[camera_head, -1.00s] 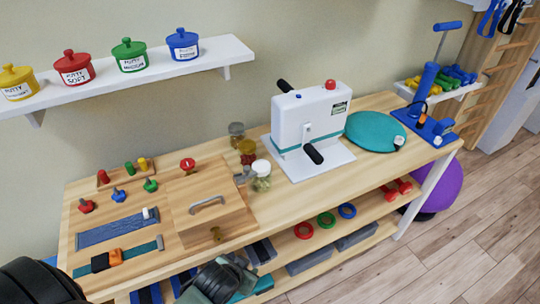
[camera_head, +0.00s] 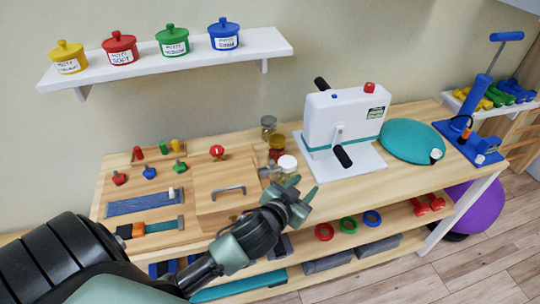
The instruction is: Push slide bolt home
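A wooden activity board (camera_head: 205,203) with a grey pull handle (camera_head: 228,190) lies on the left part of the wooden bench. A small grey metal piece (camera_head: 266,172), which looks like the slide bolt, is at the board's right edge, beside the jars. It is too small to tell how far its bar is slid. My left gripper (camera_head: 304,190) is over the bench's front edge, right of the board and in front of the jars. Its greenish fingers are spread, with nothing seen between them. It appears apart from the bolt. My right gripper is not in view.
A white-lidded jar (camera_head: 287,167) and other jars stand close behind my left gripper. A white crank machine (camera_head: 343,122) and a teal disc (camera_head: 411,141) are to the right. Coloured pegs and strap strips lie left of the board. A wall shelf (camera_head: 170,70) holds putty pots.

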